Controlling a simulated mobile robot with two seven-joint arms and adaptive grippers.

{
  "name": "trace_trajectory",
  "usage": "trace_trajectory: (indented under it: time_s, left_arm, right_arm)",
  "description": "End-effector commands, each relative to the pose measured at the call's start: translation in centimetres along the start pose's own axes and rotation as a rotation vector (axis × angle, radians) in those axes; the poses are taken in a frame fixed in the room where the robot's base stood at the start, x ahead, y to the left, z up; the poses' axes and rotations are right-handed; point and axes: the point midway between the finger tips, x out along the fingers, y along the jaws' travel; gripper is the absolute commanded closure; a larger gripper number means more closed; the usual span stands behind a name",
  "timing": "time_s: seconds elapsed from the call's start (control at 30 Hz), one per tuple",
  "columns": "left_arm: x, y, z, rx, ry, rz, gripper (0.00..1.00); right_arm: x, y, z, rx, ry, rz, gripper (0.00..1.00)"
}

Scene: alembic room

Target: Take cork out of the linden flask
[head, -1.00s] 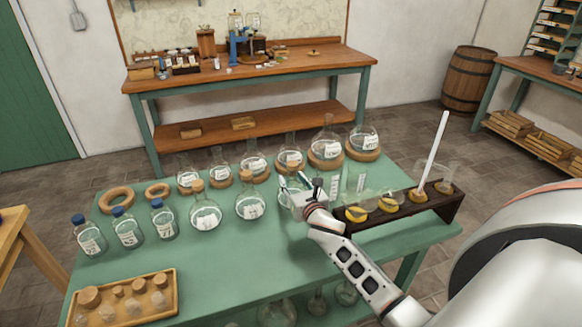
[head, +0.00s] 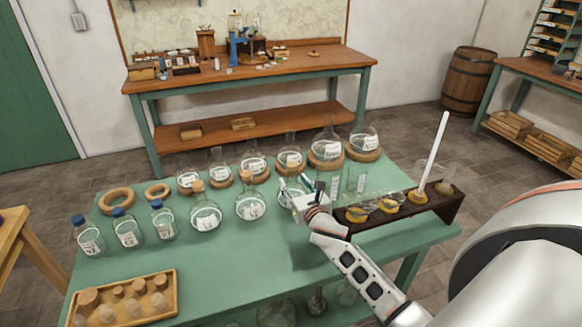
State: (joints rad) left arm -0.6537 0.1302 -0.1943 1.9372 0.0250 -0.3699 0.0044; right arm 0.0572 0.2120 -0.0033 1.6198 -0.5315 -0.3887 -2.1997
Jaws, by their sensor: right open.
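Two round clear flasks with corks stand in the front middle of the green table. One flask (head: 205,217) has a cork (head: 197,187) in its neck. The other flask (head: 250,208) to its right also has a cork (head: 248,179) in its neck. The labels are too small to read, so I cannot tell which flask is the linden one. My right gripper (head: 297,183) is open, just right of the second corked flask. It partly hides glassware behind it. My left gripper is not in view.
Several flasks on cork rings stand in a back row, such as the large flask (head: 326,152). A dark rack (head: 440,208) with a white rod stands right. Blue-capped bottles (head: 127,232) stand left. A wooden tray (head: 172,300) of corks lies front left. The table's front middle is clear.

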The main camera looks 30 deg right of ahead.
Motion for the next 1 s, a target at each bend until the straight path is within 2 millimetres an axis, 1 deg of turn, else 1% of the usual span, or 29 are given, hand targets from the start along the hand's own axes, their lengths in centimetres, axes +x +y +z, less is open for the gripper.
trace_trajectory:
  time_s: [0.3,0.4,0.5,0.6,0.7,1.0]
  left_arm:
    - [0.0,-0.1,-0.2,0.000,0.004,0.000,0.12]
    - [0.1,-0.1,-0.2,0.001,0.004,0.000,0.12]
    - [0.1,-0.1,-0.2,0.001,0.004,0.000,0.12]
    - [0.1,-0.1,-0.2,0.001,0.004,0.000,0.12]
    - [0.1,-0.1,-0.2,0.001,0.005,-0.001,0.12]
    - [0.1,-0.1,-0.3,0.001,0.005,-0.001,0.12]
  right_arm:
    - [-6.4,0.1,-0.1,0.000,0.001,0.003,0.57]
    - [-8.1,0.1,0.0,0.000,0.000,0.002,0.57]
    - [-9.4,0.1,0.0,0.000,-0.001,0.003,0.57]
    - [-10.3,0.0,0.1,0.001,-0.002,0.002,0.57]
    - [-10.7,0.0,0.1,0.001,-0.001,0.001,0.57]
    - [-10.8,0.0,0.1,0.001,-0.002,0.001,0.57]
